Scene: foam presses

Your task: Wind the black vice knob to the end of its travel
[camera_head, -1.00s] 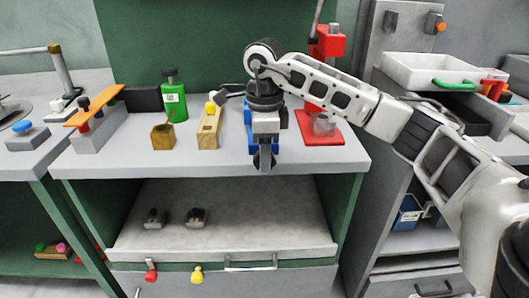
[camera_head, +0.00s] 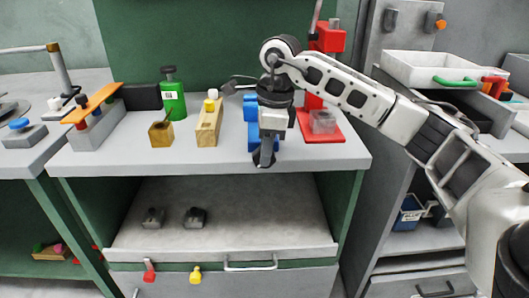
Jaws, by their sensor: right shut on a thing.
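The blue vice (camera_head: 253,138) stands at the front of the grey bench top, partly hidden behind my right gripper and wrist. A black knob (camera_head: 264,161) shows at its front, at the bench edge. My right gripper (camera_head: 266,156) points down over the knob and is shut on it; the fingers cover much of the knob. How far the knob has travelled cannot be seen. My left gripper is not in view.
A red press (camera_head: 322,133) stands close on the right. The bench front between the wooden blocks and the vice is clear.

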